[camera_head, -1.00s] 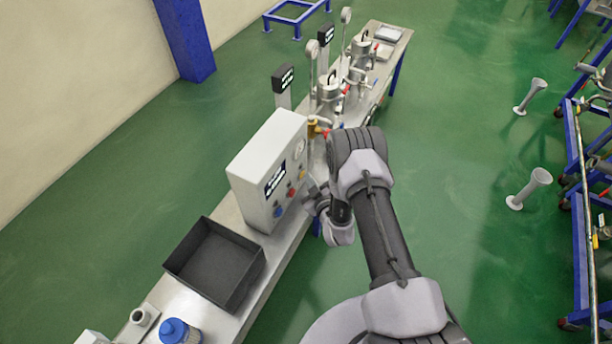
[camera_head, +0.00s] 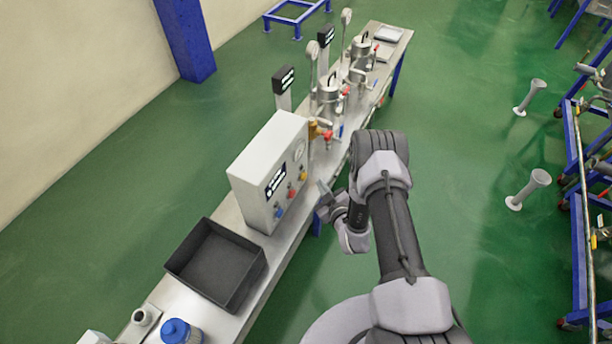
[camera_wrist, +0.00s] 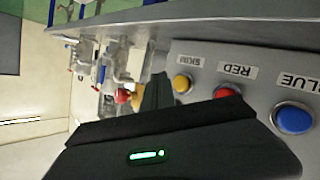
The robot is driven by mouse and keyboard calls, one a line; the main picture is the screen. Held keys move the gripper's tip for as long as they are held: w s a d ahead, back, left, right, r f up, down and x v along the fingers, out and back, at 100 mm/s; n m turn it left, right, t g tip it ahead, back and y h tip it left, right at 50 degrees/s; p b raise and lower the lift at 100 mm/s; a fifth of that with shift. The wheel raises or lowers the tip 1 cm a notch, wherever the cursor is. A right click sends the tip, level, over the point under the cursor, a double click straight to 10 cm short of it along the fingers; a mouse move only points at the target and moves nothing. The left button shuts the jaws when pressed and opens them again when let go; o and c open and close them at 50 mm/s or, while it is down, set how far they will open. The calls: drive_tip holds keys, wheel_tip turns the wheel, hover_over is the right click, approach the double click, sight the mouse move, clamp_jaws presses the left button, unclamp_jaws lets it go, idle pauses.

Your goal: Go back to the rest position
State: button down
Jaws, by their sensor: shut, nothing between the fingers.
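My gripper (camera_head: 324,190) is at the right edge of the bench, in front of the control box and apart from it. Its fingers are small in the head view; in the wrist view its dark fingers (camera_wrist: 158,92) are together with nothing between them. The grey control box (camera_head: 268,170) stands on the bench with its button face toward my gripper. In the wrist view the box shows a blue button (camera_wrist: 294,119), a red button (camera_wrist: 226,92) and a yellow button (camera_wrist: 183,83), with labels above them.
The long metal bench (camera_head: 210,303) holds a black open tray (camera_head: 215,265), a blue-capped bottle (camera_head: 178,331) and metal vessels (camera_head: 328,92) with valves. Green floor right of my arm is clear up to two grey stands (camera_head: 530,190) and blue-framed racks (camera_head: 577,220).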

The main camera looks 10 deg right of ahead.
drive_tip(key=shift+s+d, duration=0.55)
drive_tip(key=shift+d, duration=0.2)
drive_tip(key=w+d+r+m+g+h, duration=0.1)
drive_tip(key=w+d+r, duration=0.15)
drive_tip(key=r, duration=0.35)
drive_tip(key=w+d+r+m+h, duration=0.1)
drive_tip(key=w+r+m, duration=0.1)
drive_tip(key=w+r, duration=0.35)
wheel_tip(320, 180, up, 16)
drive_tip(key=s+m+g+h, duration=0.2)
drive_tip(key=s+m, duration=0.1)
drive_tip(key=s+a+r+m+g+y, duration=0.1)
drive_tip(key=s+a+r+m+g, duration=0.25)
drive_tip(key=s+r, duration=1.25)
drive_tip(key=s+a+m+g+y, duration=0.1)
drive_tip(key=s+a, duration=0.1)
drive_tip(key=s, duration=0.8)
drive_tip(key=s+a+m+g+y, duration=0.1)
drive_tip(key=s+a, duration=0.2)
drive_tip(key=s, duration=0.7)
drive_tip(key=shift+a, duration=0.35)
